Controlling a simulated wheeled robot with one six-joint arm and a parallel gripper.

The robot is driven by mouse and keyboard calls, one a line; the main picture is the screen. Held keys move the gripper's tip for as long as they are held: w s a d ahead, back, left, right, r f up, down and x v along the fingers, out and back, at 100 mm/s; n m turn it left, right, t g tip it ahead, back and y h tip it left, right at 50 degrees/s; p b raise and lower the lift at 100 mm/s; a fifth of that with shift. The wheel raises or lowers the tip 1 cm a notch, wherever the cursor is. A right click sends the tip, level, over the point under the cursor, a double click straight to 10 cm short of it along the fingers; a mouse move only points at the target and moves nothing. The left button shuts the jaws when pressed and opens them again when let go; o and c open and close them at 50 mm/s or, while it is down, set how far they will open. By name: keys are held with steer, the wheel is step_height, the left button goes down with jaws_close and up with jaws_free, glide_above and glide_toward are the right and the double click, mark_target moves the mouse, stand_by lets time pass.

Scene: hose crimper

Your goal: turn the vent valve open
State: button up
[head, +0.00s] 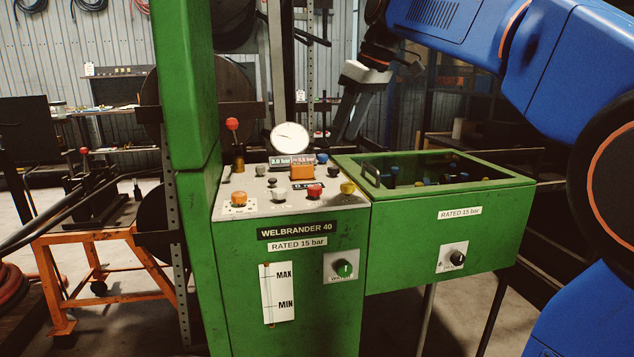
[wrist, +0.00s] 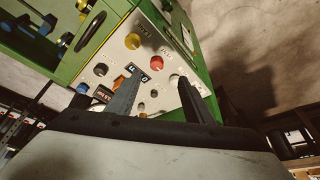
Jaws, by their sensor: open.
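I cannot read which control is marked as the vent valve. The green crimper's sloped panel (head: 260,205) carries a yellow knob (head: 347,187), a red knob (head: 314,191), a white knob (head: 280,194) and an orange knob (head: 239,198). In the wrist view, the yellow knob (wrist: 132,41) and red knob (wrist: 157,63) lie beyond my fingertips. My gripper (wrist: 160,80) is open and empty, its fingers pointing at the panel. In the head view, my gripper (head: 343,122) hangs above and behind the panel, apart from the knobs.
A gauge (head: 290,138) and a red-topped lever (head: 232,125) stand at the panel's back. A green bin (head: 420,200) with a handle adjoins on the right. A green post (head: 188,90) rises left.

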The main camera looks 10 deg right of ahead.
mark_target(315, 186)
steer(key=shift+n, duration=0.4)
steer(key=x, duration=0.5)
steer(key=w+x, duration=0.1)
steer(key=x, duration=0.5)
steer(key=w+a+r+x, duration=0.1)
steer(key=x, duration=0.4)
steer(key=shift+w+a+f, duration=0.1)
steer(key=shift+w+f, duration=0.05)
steer(key=shift+f, duration=0.05)
steer(key=c, duration=1)
